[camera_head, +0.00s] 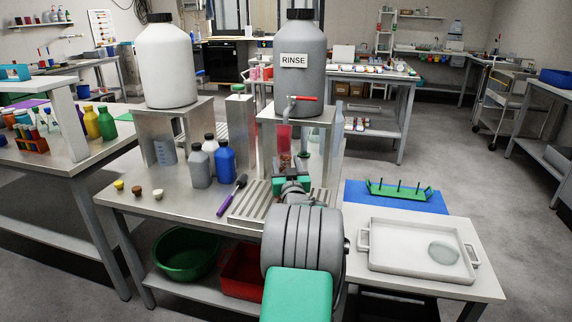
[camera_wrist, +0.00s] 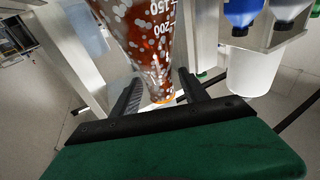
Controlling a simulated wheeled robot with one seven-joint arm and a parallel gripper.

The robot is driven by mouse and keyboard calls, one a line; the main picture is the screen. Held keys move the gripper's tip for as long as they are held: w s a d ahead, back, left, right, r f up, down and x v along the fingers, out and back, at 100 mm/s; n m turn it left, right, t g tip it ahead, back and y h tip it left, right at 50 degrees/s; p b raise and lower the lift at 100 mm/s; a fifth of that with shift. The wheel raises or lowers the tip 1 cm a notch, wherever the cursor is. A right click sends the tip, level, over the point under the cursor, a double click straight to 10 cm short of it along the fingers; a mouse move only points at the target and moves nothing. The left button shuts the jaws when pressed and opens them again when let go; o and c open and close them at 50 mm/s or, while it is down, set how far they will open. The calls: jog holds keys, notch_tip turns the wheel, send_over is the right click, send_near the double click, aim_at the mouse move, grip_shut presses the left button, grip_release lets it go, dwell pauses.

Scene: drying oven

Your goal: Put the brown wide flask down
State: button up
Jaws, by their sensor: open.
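The brown wide flask (camera_wrist: 148,35) fills the upper middle of the wrist view, with white markings and pale spots on its wall. Its narrow end, with an orange ring, lies between the two fingers of my gripper (camera_wrist: 160,95). The fingers are apart, with a visible gap beside the flask. In the head view my gripper (camera_head: 288,178) is over the steel bench, in front of the RINSE carboy's stand. There my arm hides most of the flask; only a small brown patch (camera_head: 286,160) shows. What its base rests on is hidden.
The grey RINSE carboy (camera_head: 300,75) with a red-handled tap stands on a metal stand just behind. A slatted rack (camera_head: 250,203), a purple-handled brush (camera_head: 232,195) and a blue bottle (camera_head: 225,163) are to the left. A white tray (camera_head: 395,245) stands at right.

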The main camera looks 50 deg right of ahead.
jog(key=shift+r, duration=0.2)
jog(key=shift+s+a+f, duration=0.15)
jog(key=shift+s+a, duration=0.05)
jog(key=shift+s, duration=0.1)
jog(key=v, duration=1.1)
jog(key=w+a+n+y, duration=0.1)
jog(key=w+a, duration=0.1)
jog(key=a, duration=0.1)
jog(key=w+a+f+n+y, duration=0.1)
jog(key=w+a+y, duration=0.1)
jog(key=w+a, duration=0.1)
jog(key=w+a+f+n+y, duration=0.1)
jog(key=w+a, duration=0.1)
jog(key=shift+w+a+t+y, duration=0.4)
jog(key=w+a+f+n+g+y, duration=0.1)
jog(key=a+f+n+g+y, duration=0.25)
jog(key=a, duration=1.05)
jog(key=w+a+f+n+g+y, duration=0.15)
jog(key=a+f+y, duration=0.3)
jog(key=a, duration=0.85)
jog(key=s+a+f+g, duration=0.1)
jog(key=s+a+g, duration=0.2)
jog(key=s+a, duration=0.3)
jog(key=s+a+f+g+y, duration=0.1)
jog(key=s+a+g, duration=0.3)
jog(key=s, duration=0.7)
jog(key=shift+a+f+n+g, duration=0.35)
jog(key=shift+a+f, duration=0.35)
jog(key=shift+a, duration=0.25)
